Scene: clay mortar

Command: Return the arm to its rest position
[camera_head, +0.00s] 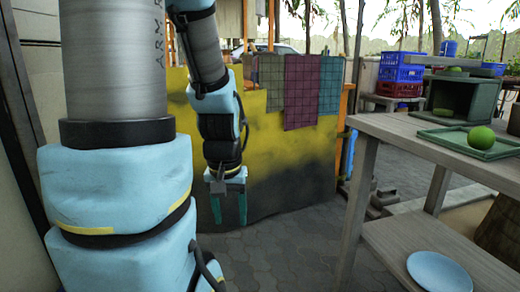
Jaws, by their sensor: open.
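My gripper (229,208) hangs at the end of my arm in the centre-left of the head view, fingers pointing down. It is open, with a gap between its two teal fingers, and nothing is between them. It hangs in front of the lower part of a yellow and black wall (290,165) and above the paved floor (280,255). My large upper arm link fills the left side of the view and hides what is behind it.
Checked cloths (303,92) hang over the wall. Crates (400,70) stand behind. The floor between gripper and table is clear.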

